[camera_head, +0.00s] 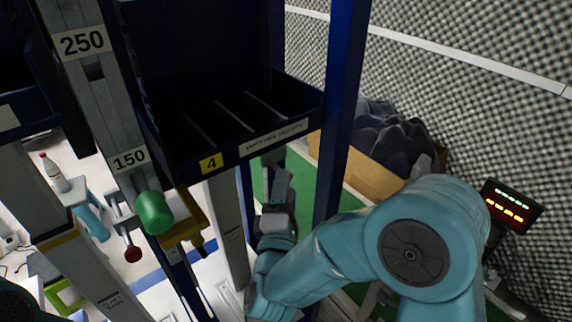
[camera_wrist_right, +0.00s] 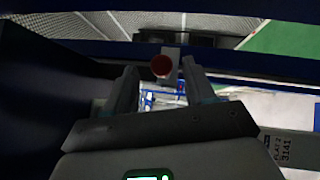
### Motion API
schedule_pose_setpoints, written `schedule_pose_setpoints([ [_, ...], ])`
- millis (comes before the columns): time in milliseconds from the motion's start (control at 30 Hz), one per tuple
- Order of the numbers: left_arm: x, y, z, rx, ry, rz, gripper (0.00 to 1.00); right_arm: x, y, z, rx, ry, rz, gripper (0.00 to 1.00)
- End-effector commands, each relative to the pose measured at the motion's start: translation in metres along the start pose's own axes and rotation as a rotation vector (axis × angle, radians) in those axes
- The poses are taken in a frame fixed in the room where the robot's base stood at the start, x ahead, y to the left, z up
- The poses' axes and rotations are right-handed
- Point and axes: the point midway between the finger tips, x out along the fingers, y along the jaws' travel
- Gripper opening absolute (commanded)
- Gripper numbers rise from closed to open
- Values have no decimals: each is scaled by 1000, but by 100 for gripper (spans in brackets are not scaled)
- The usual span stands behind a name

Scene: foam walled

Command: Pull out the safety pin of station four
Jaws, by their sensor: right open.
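The yellow label 4 (camera_head: 211,162) is on the front edge of a dark blue bin (camera_head: 160,178). My right gripper (camera_head: 276,172) reaches in below and to the right of this bin, with its fingers pointing away from me. In the right wrist view, my right gripper (camera_wrist_right: 160,80) is open. A round red knob (camera_wrist_right: 161,66) shows between its fingertips, in front of a grey block, with a gap on each side. I take it to be the safety pin; in the head view I cannot make it out there. My left gripper is not in view.
A green handle (camera_head: 154,212) and a red ball on a rod (camera_head: 133,254) are by the 150 mark. A blue post (camera_head: 340,110) stands right of my right gripper. A cardboard box (camera_head: 385,175) of dark lumps and a lit display (camera_head: 511,204) are farther right.

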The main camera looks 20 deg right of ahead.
Motion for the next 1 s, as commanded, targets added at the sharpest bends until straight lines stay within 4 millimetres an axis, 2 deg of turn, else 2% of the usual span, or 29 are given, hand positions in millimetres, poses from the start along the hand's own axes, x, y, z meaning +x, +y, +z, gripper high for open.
schedule_pose_setpoints([
  [100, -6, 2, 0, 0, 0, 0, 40, 26, 1, 0, 0, -5, -1, 54],
  [300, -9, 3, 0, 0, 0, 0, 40, 51, 1, -3, 0, -2, -1, 54],
  [667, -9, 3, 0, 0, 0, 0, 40, 58, 0, -4, 0, 1, -1, 54],
  [833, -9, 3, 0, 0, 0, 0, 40, 57, 0, -4, 0, 0, -1, 2],
  [1000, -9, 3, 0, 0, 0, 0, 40, 57, 0, -4, 0, 1, -1, 0],
])
